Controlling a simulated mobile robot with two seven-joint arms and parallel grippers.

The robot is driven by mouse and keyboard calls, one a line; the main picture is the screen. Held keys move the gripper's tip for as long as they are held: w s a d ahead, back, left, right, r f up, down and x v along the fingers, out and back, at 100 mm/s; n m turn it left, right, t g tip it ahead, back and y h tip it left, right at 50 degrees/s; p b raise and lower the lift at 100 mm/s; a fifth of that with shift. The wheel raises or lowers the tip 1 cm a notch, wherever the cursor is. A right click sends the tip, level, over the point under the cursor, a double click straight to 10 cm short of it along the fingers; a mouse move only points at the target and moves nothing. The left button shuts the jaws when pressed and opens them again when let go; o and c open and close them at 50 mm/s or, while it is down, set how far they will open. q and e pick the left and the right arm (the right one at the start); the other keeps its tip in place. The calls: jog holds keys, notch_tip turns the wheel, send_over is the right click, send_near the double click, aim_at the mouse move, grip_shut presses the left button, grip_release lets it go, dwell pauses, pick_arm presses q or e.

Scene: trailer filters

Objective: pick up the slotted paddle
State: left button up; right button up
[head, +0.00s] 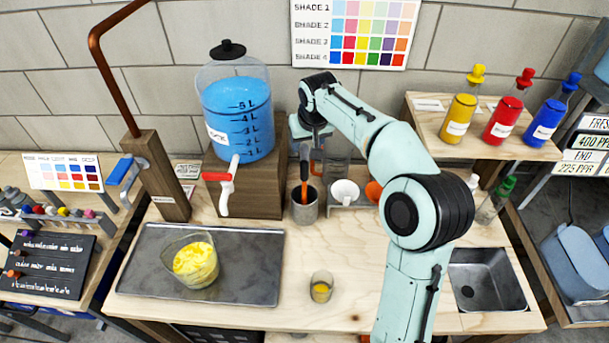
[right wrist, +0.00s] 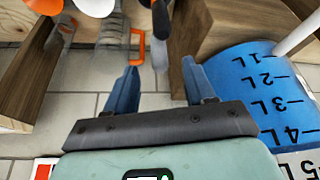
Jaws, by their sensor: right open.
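A grey metal holder (head: 305,209) stands on the bench right of the wooden stand, with upright utensils in it. One shows an orange lower part (head: 304,191), and a dark handle (head: 305,158) rises above it. I cannot tell for certain which is the slotted paddle, as no slots show. My right gripper (head: 311,135) is above the holder, pointing down. In the right wrist view its two blue fingers (right wrist: 160,68) are open, with a dark handle (right wrist: 160,20) beyond and roughly between the tips. Nothing is clearly gripped. My left gripper is out of view.
A blue liquid dispenser (head: 236,117) stands close left of my right gripper. A white cup (head: 345,192) on a rack is right of the holder. A jug of yellow paint (head: 195,262) stands on the dark tray (head: 255,290). A small glass (head: 321,287) stands in front.

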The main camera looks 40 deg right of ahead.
aim_at(304, 157)
jog(key=x, duration=0.9)
jog(key=shift+w+d+f+p, duration=0.1)
jog(key=shift+w+f+p, duration=0.1)
jog(key=shift+f+p, duration=0.1)
jog(key=shift+s, duration=0.1)
jog(key=shift+c, duration=0.3)
grip_shut()
